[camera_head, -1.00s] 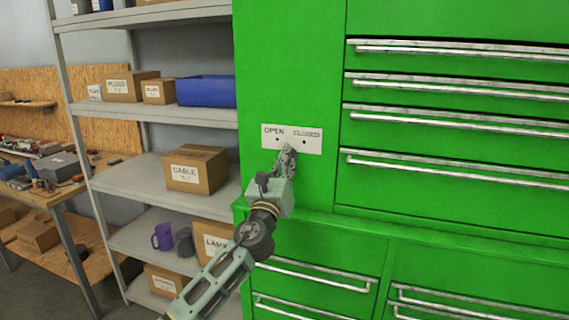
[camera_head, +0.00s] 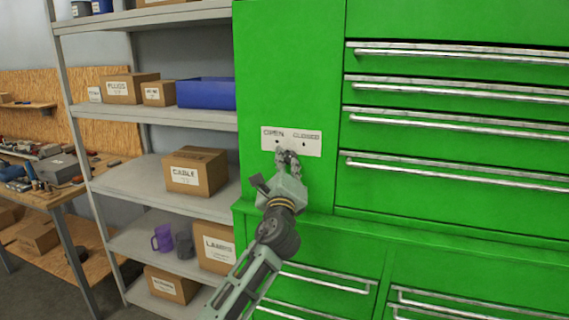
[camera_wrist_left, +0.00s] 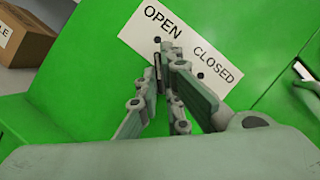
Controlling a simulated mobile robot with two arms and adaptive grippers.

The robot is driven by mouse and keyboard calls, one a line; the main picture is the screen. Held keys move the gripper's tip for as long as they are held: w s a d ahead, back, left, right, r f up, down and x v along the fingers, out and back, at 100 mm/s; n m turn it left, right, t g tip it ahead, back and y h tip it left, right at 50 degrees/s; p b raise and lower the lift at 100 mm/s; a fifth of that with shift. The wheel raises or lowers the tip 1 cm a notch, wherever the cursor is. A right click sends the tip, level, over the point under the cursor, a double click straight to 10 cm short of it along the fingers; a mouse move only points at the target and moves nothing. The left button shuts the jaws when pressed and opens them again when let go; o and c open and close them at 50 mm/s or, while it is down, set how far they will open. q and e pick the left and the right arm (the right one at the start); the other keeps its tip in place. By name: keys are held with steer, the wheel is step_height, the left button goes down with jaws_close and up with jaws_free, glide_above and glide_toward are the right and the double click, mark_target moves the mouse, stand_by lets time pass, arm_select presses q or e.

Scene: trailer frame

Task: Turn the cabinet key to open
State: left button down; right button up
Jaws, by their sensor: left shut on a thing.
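The green cabinet (camera_head: 290,70) carries a white plate (camera_head: 312,142) marked OPEN on the left and CLOSED on the right, with a small dark dot under each word. My left gripper (camera_head: 287,158) is at the plate's lower edge, below and between the words. It also shows in the left wrist view (camera_wrist_left: 165,68), its fingers close together on the cabinet key (camera_wrist_left: 158,62). Only a thin dark sliver of the key shows there, nearer the OPEN dot; the fingers hide the rest.
Long-handled drawers (camera_head: 455,120) lie right of the plate. A cabinet ledge (camera_head: 400,232) juts out below it. Grey shelves (camera_head: 125,180) with boxes, a blue bin (camera_head: 206,93) and a purple mug (camera_head: 162,238) stand at left, beside a cluttered workbench (camera_head: 45,195).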

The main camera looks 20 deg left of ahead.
arm_select(q)
steer(key=shift+f, duration=0.1)
stand_by(0.3)
steer(key=c, duration=1.9)
jaws_free()
steer(key=v, duration=1.2)
